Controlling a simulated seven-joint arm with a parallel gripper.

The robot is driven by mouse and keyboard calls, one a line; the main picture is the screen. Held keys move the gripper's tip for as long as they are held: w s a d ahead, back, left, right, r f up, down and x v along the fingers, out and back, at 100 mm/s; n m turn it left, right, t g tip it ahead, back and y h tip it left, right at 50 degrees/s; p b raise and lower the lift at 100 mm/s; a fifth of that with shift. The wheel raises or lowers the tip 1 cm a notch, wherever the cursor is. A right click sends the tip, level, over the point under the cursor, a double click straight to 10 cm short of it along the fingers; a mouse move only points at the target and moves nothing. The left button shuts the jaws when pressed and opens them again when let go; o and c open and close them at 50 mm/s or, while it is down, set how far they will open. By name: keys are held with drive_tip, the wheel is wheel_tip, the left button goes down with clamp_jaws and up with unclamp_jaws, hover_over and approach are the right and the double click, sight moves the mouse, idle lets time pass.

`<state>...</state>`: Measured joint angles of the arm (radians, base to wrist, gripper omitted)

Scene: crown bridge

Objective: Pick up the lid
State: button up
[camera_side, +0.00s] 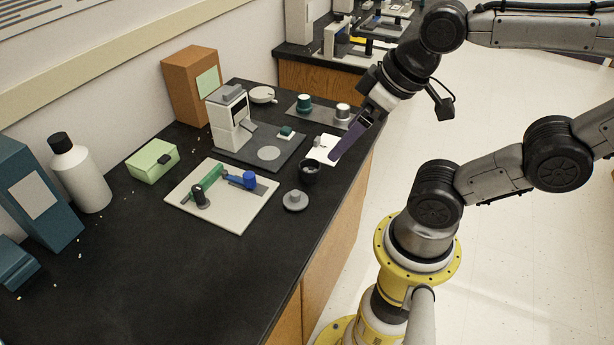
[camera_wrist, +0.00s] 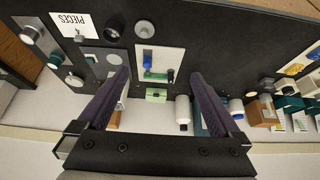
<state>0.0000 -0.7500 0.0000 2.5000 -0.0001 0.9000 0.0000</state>
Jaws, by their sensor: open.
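The lid (camera_side: 295,201) is a round grey disc with a small knob, lying flat on the black bench near its front edge. It also shows at the top of the wrist view (camera_wrist: 144,28). My gripper (camera_side: 336,157) is in the air above the bench's right edge, up and to the right of the lid in the side view. In the wrist view its two purple fingers (camera_wrist: 160,75) are wide apart with nothing held between them. A dark open cup (camera_side: 309,173) stands close behind the lid, and also shows in the wrist view (camera_wrist: 112,33).
A white board (camera_side: 236,222) with green, blue and dark parts lies left of the lid. A white machine (camera_side: 230,118) stands on a dark base behind. A green box (camera_side: 152,160), a white bottle (camera_side: 80,174) and an orange box (camera_side: 190,86) stand along the wall.

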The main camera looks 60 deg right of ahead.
drive_tip(key=n+g, duration=0.6)
drive_tip(key=n, duration=0.9)
hover_over(295, 193)
wheel_tip(295, 193, down, 13)
drive_tip(key=f, duration=0.7)
drive_tip(key=shift+s+d+f, duration=0.3)
drive_tip(key=shift+s, duration=0.05)
drive_tip(key=shift+w+a+f, duration=0.15)
drive_tip(key=shift+f, duration=1.2)
drive_tip(key=shift+w+a+f, duration=0.15)
drive_tip(key=shift+f, duration=1.15)
